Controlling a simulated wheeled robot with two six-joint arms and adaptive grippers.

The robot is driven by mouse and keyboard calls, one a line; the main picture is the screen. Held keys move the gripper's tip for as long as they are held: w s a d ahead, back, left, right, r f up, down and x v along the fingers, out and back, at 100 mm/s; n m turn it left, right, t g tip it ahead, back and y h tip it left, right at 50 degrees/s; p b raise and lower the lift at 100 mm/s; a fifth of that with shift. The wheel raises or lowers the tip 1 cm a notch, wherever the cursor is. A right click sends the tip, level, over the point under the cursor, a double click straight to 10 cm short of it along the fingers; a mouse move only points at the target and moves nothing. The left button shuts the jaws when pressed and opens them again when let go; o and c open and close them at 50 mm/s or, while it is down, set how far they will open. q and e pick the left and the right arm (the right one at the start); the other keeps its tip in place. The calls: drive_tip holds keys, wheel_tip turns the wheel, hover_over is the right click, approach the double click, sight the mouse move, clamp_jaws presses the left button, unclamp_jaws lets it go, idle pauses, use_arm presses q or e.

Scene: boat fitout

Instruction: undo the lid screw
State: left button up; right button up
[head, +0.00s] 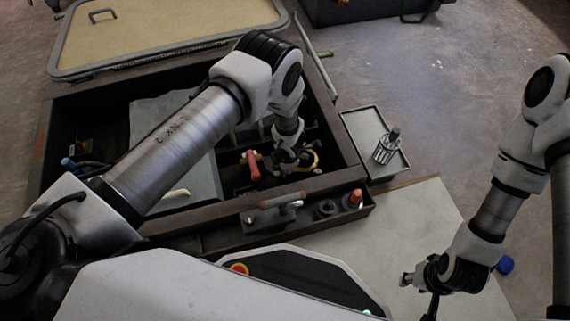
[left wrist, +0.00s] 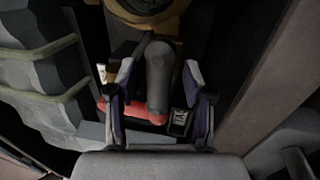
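My left gripper (head: 288,163) reaches down into the dark open bay, between a red lever handle (head: 252,166) and a yellow ring (head: 313,160). In the left wrist view its two fingers (left wrist: 160,100) stand apart, on either side of a grey rounded cylinder (left wrist: 159,75). A gap shows beside the cylinder, so the gripper looks open. The red handle (left wrist: 135,112) lies across beneath the fingers. A brownish round rim (left wrist: 145,12) shows at the top edge. I cannot make out the lid screw for certain. My right gripper (head: 419,289) is open and empty over the pale board.
The bay's dark wooden wall (head: 330,180) surrounds the left gripper. A front trough holds a red-topped item (head: 354,198) and a black ring (head: 326,207). A tray (head: 362,126) with a metal canister (head: 386,146) stands right. A beige hatch (head: 170,30) lies behind. A blue cap (head: 505,265) lies lower right.

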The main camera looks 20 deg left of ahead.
use_arm(q)
drive_tip(key=shift+r, duration=0.1)
wheel_tip(320, 180, up, 12)
drive_tip(key=s+d, duration=0.1)
drive_tip(key=s, duration=0.1)
drive_tip(key=shift+d+f, duration=0.15)
drive_tip(key=shift+f, duration=0.1)
